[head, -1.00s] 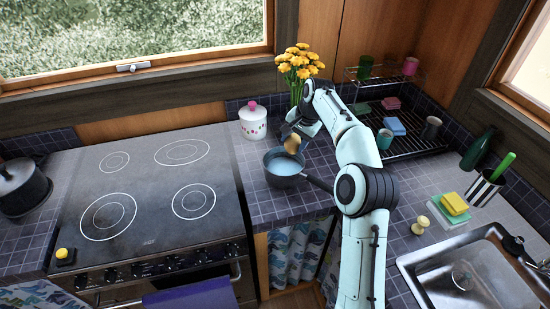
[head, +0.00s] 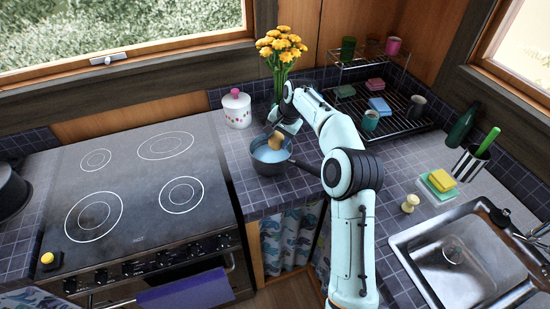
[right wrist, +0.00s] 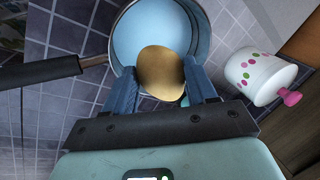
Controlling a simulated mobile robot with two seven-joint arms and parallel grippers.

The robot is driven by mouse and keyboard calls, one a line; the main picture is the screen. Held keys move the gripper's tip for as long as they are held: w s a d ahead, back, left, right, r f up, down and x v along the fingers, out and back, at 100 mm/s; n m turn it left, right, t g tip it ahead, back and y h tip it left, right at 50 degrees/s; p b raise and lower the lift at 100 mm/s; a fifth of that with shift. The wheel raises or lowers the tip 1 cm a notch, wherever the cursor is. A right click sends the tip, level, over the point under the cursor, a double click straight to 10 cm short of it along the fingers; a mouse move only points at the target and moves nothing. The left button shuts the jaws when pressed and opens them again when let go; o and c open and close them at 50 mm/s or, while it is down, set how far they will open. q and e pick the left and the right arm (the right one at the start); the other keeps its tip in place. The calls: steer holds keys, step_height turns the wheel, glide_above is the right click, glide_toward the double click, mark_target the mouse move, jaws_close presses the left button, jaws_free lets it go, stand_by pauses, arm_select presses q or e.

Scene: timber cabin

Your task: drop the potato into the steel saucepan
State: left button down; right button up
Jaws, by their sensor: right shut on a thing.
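The potato (head: 276,142) is tan and held in my right gripper (head: 281,137), which is shut on it. In the right wrist view the potato (right wrist: 162,73) sits between the two blue-grey fingers (right wrist: 162,88). The steel saucepan (head: 270,166) stands on the tiled counter right of the stove, its dark handle pointing right. The potato is over the saucepan's opening, near its far rim; I cannot tell exactly how high. In the right wrist view the saucepan (right wrist: 125,40) shows a pale blue inside behind the potato. My left gripper is not in view.
A white lidded jar (head: 237,110) and a vase of yellow flowers (head: 280,58) stand behind the saucepan. A dish rack (head: 390,120) is at the back right, a sink (head: 455,260) at the front right. The stove (head: 140,200) is left, with a dark pot (head: 12,190) beyond it.

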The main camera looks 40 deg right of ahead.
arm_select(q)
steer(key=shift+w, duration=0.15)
arm_select(e)
steer(key=shift+w, duration=0.2)
steer(key=o, duration=1.2)
steer(key=shift+c, duration=0.2)
steer(key=shift+s+r, duration=0.1)
steer(key=shift+r, duration=0.05)
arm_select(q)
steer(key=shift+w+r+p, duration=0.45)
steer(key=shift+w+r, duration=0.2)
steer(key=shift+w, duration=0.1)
arm_select(e)
steer(key=v, duration=1.3)
